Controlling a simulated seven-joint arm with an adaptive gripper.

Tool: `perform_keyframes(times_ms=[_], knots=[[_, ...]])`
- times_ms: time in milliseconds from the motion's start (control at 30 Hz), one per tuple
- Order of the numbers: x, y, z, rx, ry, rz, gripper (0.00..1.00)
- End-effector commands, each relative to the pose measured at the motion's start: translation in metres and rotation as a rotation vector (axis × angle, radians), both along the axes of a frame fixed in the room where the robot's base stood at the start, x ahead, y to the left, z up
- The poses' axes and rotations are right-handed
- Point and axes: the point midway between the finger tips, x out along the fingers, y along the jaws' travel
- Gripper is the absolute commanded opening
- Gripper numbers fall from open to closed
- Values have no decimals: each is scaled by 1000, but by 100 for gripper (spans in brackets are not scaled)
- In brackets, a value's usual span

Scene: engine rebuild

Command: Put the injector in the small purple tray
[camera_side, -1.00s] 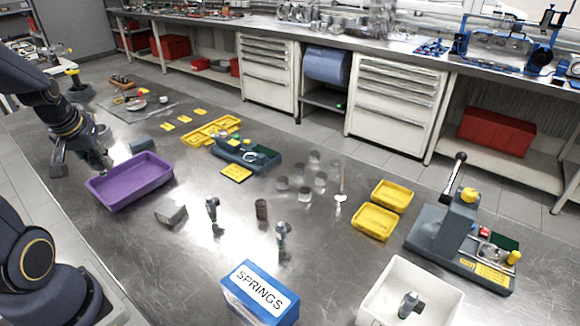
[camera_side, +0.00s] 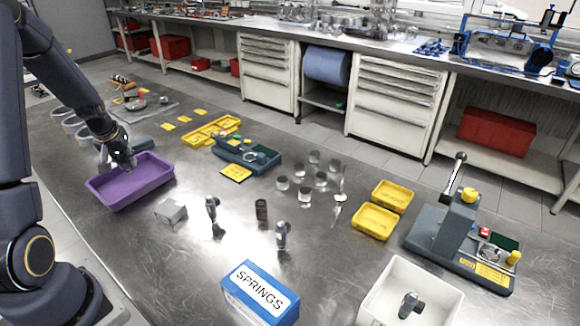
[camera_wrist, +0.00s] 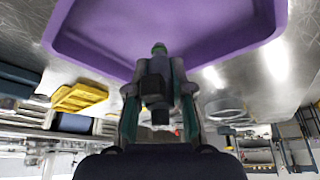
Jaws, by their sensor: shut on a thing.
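The small purple tray (camera_side: 132,185) lies on the metal table at the left, and its inside looks empty in the side view. It fills the top of the wrist view (camera_wrist: 170,28). My gripper (camera_side: 118,163) is at the tray's far rim. In the wrist view my gripper (camera_wrist: 158,100) is shut on a dark injector (camera_wrist: 157,82) with a green tip. The injector's tip overlaps the tray's edge there; I cannot tell its height above the tray. Other injectors stand on the table (camera_side: 212,210) (camera_side: 281,236), and one is in the white bin (camera_side: 410,306).
A blue SPRINGS box (camera_side: 260,292), yellow trays (camera_side: 376,222), a teal fixture (camera_side: 247,153) and a grey press (camera_side: 440,235) stand farther right. Several metal cylinders are mid-table.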

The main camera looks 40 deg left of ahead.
Motion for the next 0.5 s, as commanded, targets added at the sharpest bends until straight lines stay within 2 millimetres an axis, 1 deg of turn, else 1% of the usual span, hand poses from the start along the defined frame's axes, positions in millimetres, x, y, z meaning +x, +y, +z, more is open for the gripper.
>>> perform_keyframes(times_ms=[33,100,200,500], knots=[[0,0,-10,-6,4,0,0],[0,0,-21,-4,4,0,0],[0,0,-30,-3,2,0,0],[0,0,-31,-1,1,0,0]])
